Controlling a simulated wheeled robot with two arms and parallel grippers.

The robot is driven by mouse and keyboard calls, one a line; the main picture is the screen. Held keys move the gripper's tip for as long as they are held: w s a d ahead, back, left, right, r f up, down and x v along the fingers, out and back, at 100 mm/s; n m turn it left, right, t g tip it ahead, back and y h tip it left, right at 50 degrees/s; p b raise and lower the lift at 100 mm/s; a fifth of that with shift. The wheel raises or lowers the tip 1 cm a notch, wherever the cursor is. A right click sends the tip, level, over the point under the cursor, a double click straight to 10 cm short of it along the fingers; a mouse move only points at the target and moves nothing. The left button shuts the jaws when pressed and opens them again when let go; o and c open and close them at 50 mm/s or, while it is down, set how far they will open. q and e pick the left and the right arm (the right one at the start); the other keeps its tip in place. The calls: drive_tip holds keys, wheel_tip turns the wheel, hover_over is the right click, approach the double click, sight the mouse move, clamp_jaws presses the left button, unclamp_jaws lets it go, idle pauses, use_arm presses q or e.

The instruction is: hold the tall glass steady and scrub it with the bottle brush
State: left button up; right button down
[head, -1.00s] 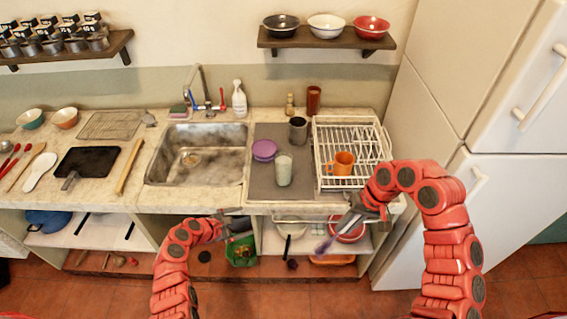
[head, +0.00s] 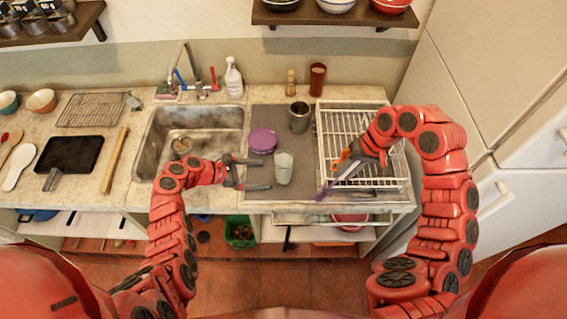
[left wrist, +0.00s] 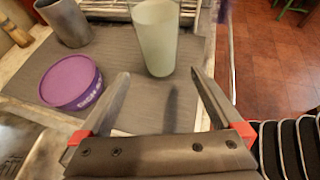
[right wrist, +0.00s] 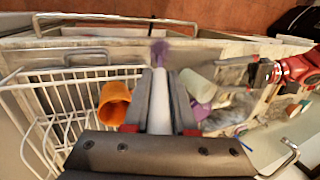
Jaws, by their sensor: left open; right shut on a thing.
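The tall glass (head: 284,168), pale and frosted, stands upright on the grey mat by the sink. My left gripper (head: 262,173) is open and empty, just left of the glass. In the left wrist view the glass (left wrist: 157,40) stands just beyond the open fingertips (left wrist: 160,76), apart from them. My right gripper (head: 350,162) is shut on the bottle brush, over the front of the dish rack. In the right wrist view the brush's pale handle (right wrist: 160,105) lies between the fingers.
A purple lidded tub (head: 262,140) and a dark grey cup (head: 299,117) stand behind the glass on the mat (head: 255,195). The white dish rack (head: 362,112) is at right, with an orange mug (right wrist: 115,103) in it. The sink (head: 187,135) is at left.

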sight(278, 174)
use_arm(q)
drive_tip(key=shift+d+f, duration=0.25)
drive_tip(key=shift+d, duration=0.35)
drive_tip(key=shift+d+f, duration=0.25)
drive_tip(key=shift+d, duration=0.35)
use_arm(e)
drive_tip(key=shift+s+r, duration=0.15)
drive_tip(key=shift+s, duration=0.15)
use_arm(q)
drive_tip(key=b+x, duration=0.1)
drive_tip(key=x, duration=0.4)
drive_tip(key=shift+w+a+f+b, duration=0.15)
drive_tip(key=shift+w+f+b, duration=0.1)
drive_tip(key=shift+w+b, duration=0.15)
use_arm(e)
drive_tip(key=shift+w+f, duration=0.2)
drive_tip(key=shift+f, duration=0.35)
drive_tip(key=shift+w+f, duration=0.2)
drive_tip(key=shift+f, duration=0.3)
use_arm(q)
drive_tip(key=shift+d, duration=0.35)
use_arm(e)
drive_tip(key=shift+s, duration=0.2)
use_arm(q)
drive_tip(key=shift+d+f, duration=0.1)
use_arm(e)
drive_tip(key=shift+w, duration=0.1)
use_arm(q)
drive_tip(key=shift+w, duration=0.1)
drive_tip(key=shift+c, duration=0.2)
